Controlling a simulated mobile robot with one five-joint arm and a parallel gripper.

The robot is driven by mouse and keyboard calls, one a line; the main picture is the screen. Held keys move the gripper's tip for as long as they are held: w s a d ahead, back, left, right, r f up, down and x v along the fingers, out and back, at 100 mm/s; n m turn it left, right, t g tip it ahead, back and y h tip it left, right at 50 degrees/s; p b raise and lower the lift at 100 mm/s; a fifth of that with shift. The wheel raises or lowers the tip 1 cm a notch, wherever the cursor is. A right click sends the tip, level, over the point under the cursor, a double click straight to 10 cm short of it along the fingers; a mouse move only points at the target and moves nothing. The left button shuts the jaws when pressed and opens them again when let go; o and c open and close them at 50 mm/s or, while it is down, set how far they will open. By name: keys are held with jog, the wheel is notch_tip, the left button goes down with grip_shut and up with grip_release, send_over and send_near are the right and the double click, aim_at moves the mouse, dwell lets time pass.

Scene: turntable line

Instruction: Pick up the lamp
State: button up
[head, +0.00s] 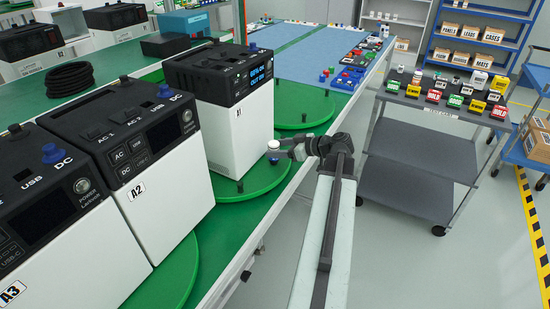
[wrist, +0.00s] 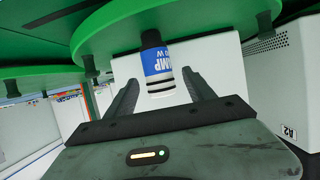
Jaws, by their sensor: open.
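The lamp is a small cylinder with a black base, a blue label reading partly "MP" and a white end. In the wrist view the lamp (wrist: 158,66) is between the two fingers of my gripper (wrist: 161,88), which are open with gaps beside it. That view looks upside down, with the lamp's black base against the green turntable (wrist: 110,35). In the head view the lamp's white top (head: 273,145) shows at the tip of my gripper (head: 277,150), near the rim of the turntable (head: 245,188). Its lower part is largely hidden there.
A white and black power unit (head: 232,125) stands on the same turntable, left of my gripper. Units marked A2 (head: 160,215) and A3 (head: 75,260) stand nearer. A grey cart (head: 425,150) with small coloured items is at right. Floor between bench and cart is clear.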

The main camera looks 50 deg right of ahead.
jog(key=shift+x, duration=1.1)
jog(key=shift+s, duration=0.1)
jog(key=shift+c, duration=0.2)
grip_shut()
jog(key=shift+r, duration=0.1)
jog(key=shift+r, duration=0.15)
notch_tip(320, 180, up, 4)
jog(key=p, duration=0.4)
jog(key=shift+d, duration=0.1)
jog(key=s+d, duration=0.3)
jog(key=s, duration=0.4)
jog(key=s+d, duration=0.4)
jog(key=s, duration=0.3)
jog(key=shift+d+r+p, duration=0.3)
jog(key=shift+d+p, duration=0.05)
jog(key=shift+p, duration=0.05)
